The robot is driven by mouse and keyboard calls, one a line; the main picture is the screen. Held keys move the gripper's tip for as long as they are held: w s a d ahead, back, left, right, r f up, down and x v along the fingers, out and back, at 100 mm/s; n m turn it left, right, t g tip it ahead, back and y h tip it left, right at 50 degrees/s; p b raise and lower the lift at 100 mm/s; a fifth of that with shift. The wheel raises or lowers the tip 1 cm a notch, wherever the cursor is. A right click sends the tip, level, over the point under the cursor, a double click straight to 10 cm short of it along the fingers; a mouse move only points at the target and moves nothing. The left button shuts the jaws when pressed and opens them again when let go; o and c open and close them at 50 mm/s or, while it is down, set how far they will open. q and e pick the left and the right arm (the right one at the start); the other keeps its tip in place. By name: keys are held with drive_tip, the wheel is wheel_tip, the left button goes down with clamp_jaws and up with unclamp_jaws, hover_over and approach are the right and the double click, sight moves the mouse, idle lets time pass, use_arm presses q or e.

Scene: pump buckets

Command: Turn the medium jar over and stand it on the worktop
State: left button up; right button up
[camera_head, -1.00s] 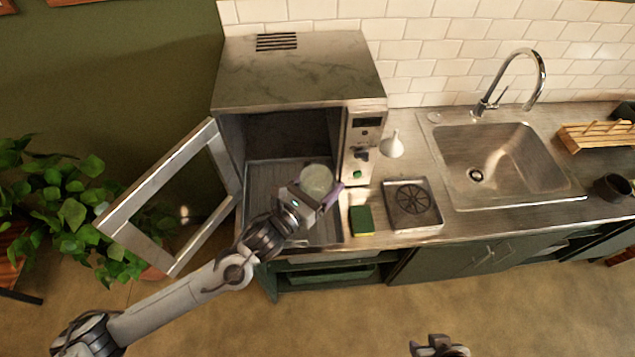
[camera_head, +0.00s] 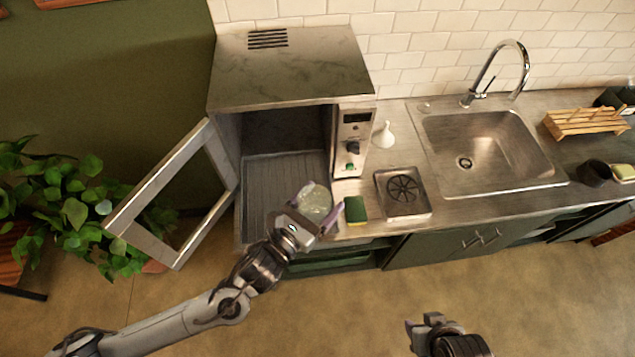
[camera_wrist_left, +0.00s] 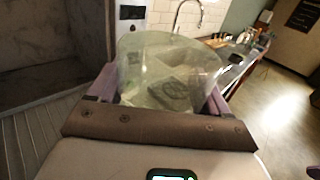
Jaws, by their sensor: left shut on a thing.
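The medium jar (camera_head: 315,201) is a clear, pale greenish glass vessel. My left gripper (camera_head: 318,208) is shut on it, with a purple finger on each side, in front of the open oven-like cabinet near the worktop's front edge. In the left wrist view the jar (camera_wrist_left: 170,70) fills the middle between the fingers, its wide end toward the top of the picture. I cannot tell whether it touches the surface below. The worktop (camera_head: 445,209) runs to the right. My right gripper (camera_head: 420,326) is low in the head view, away from the worktop; its fingers are not clear.
The metal cabinet (camera_head: 290,75) has its door (camera_head: 175,195) swung open to the left. A green and yellow sponge (camera_head: 355,210), a drain tray (camera_head: 403,209) and a white funnel (camera_head: 383,136) stand right of the jar. The sink (camera_head: 495,165) lies further right.

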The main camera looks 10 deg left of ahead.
use_arm(q)
drive_tip(key=s+d+r+p, duration=0.1)
drive_tip(key=s+p, duration=0.2)
drive_tip(key=s, duration=0.4)
drive_tip(key=s+d+r+p, duration=0.2)
drive_tip(key=s+p, duration=0.1)
drive_tip(key=s, duration=0.5)
drive_tip(key=shift+d+p, duration=0.3)
drive_tip(key=shift+r, duration=0.2)
